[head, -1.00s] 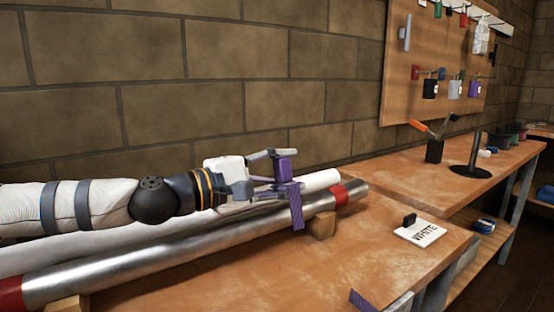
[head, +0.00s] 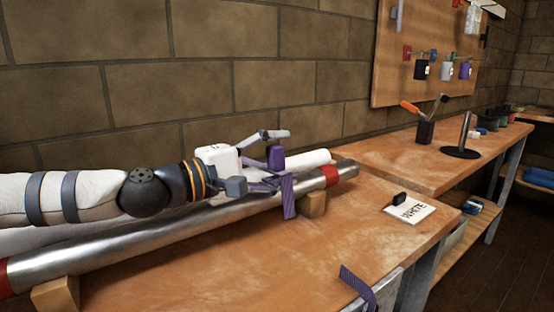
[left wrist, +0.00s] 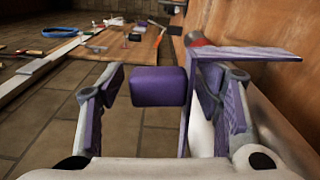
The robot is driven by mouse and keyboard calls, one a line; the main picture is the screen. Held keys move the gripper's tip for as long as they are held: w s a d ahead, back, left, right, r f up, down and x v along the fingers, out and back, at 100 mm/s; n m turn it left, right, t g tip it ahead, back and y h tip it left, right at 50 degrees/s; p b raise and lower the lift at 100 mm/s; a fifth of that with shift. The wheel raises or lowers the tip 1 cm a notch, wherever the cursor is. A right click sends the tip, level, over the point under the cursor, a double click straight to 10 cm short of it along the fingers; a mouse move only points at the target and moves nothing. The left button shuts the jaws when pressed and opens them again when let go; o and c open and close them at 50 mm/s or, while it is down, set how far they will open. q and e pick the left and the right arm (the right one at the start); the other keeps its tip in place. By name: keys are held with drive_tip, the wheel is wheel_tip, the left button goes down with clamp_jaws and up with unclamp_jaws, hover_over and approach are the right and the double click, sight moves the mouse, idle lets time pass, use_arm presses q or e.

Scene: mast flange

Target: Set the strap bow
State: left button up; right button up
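A purple block (head: 276,158) stands above the steel tube (head: 180,232) near its red-banded end. A purple strap (head: 288,198) hangs over the tube's front side just below the block. My left gripper (head: 273,160) has its fingers spread above and below the block in the head view. In the left wrist view, the purple block (left wrist: 158,86) lies between the spread fingers, with gaps visible. The strap (left wrist: 245,53) runs beside the right-hand finger there. Whether block and strap are joined is hidden. My right gripper is not in view.
A wooden block (head: 314,204) supports the tube. A second purple strap piece (head: 358,287) is at the bench's front edge. A pegboard (head: 435,55) hangs behind. The bench front is mostly clear.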

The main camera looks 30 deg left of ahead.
use_arm(q)
wheel_tip(320, 180, up, 10)
idle(0.7)
drive_tip(key=shift+c, duration=0.3)
